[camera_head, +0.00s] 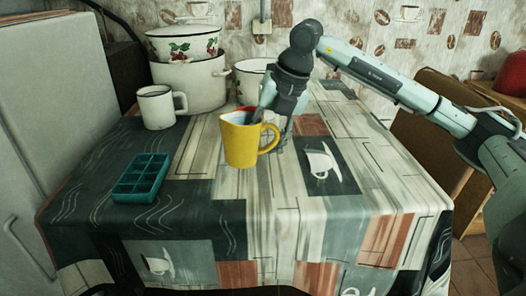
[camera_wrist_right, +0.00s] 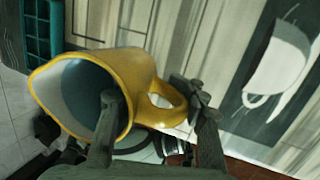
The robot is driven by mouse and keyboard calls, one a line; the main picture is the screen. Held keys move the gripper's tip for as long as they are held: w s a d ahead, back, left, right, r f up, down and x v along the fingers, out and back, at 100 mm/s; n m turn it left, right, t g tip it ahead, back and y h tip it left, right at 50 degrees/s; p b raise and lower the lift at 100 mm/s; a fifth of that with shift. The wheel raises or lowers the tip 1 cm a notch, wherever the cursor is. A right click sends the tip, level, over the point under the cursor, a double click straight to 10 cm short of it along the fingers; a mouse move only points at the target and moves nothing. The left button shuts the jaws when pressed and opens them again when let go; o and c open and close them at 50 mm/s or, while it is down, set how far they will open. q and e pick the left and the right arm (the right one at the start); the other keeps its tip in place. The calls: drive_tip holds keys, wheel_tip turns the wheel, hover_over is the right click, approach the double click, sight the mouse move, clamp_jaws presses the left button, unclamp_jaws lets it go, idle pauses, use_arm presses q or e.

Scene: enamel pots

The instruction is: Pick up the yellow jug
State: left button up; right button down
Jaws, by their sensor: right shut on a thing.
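The yellow jug (camera_head: 240,146) is upright at the middle of the table in the head view, with its handle to the right. Its pale blue-grey inside shows in the right wrist view, where the jug (camera_wrist_right: 130,65) fills the left half. My right gripper (camera_head: 264,113) comes down on the jug's handle side and is shut on its wall. In the right wrist view one finger of the right gripper (camera_wrist_right: 150,97) is inside the mouth and the other is outside by the handle. I cannot tell whether the jug's base touches the table. My left gripper is not in view.
A white mug (camera_head: 157,108) stands behind left, before a large white pot (camera_head: 190,85) with a cherry-patterned pot (camera_head: 184,43) on top. Another white pot (camera_head: 249,80) is behind the jug. A teal compartment tray (camera_head: 142,178) lies front left. The table's (camera_head: 300,215) front and right are clear.

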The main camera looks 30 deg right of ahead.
drive_tip(key=w+a+r, duration=0.2)
drive_tip(key=a+r, duration=0.5)
drive_tip(key=a, duration=0.4)
drive_tip(key=shift+w, duration=0.25)
idle(0.3)
drive_tip(key=shift+a, duration=0.2)
